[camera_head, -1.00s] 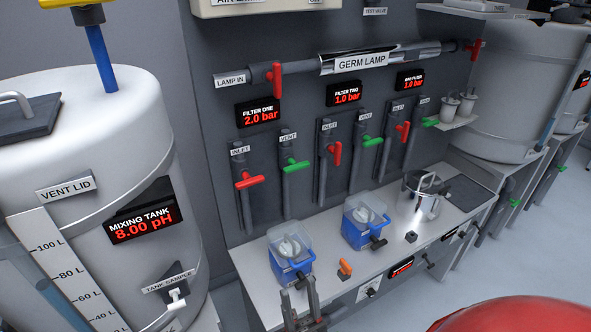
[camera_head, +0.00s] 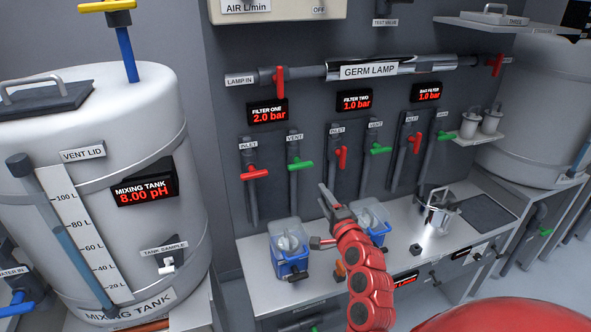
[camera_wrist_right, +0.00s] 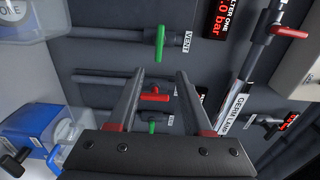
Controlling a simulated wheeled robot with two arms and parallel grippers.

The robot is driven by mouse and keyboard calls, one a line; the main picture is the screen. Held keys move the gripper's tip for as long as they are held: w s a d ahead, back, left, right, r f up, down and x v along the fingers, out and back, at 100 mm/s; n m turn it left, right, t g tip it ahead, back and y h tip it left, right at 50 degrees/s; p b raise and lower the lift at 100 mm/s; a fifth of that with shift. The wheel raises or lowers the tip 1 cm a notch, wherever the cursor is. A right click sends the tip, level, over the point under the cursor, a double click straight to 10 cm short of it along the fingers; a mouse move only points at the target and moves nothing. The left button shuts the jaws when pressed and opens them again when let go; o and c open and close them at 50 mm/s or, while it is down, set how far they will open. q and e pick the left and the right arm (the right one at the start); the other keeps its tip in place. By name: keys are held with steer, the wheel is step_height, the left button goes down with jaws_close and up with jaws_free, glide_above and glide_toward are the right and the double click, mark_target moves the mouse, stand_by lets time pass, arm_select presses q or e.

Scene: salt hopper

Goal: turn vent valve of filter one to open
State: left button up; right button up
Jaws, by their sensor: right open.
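The vent valve of filter one has a green handle (camera_head: 300,165) on a vertical pipe below its VENT label. The handle lies crosswise to the pipe. It also shows near the top of the right wrist view (camera_wrist_right: 160,43), ahead of the fingers. The filter one display (camera_head: 267,112) reads 2.0 bar. My right gripper (camera_head: 323,220) is open and empty, below and slightly right of the handle, apart from it. In the wrist view its two fingers (camera_wrist_right: 158,100) frame a red handle (camera_wrist_right: 155,97) farther off. My left gripper is not in view.
The red inlet handle (camera_head: 254,173) of filter one is just left of the vent. Filter two's red handle (camera_head: 342,158) and green handle (camera_head: 380,149) are to the right. Blue filter housings (camera_head: 288,262) stand on the counter (camera_head: 250,290) below. The mixing tank (camera_head: 100,225) fills the left.

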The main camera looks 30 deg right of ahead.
steer(key=p, duration=0.2)
glide_toward(302, 168)
steer(key=w, duration=0.2)
steer(key=x, duration=0.7)
steer(key=shift+w+d+f, duration=0.1)
steer(key=shift+w+d, duration=0.35)
steer(key=shift+w, duration=0.55)
jaws_close()
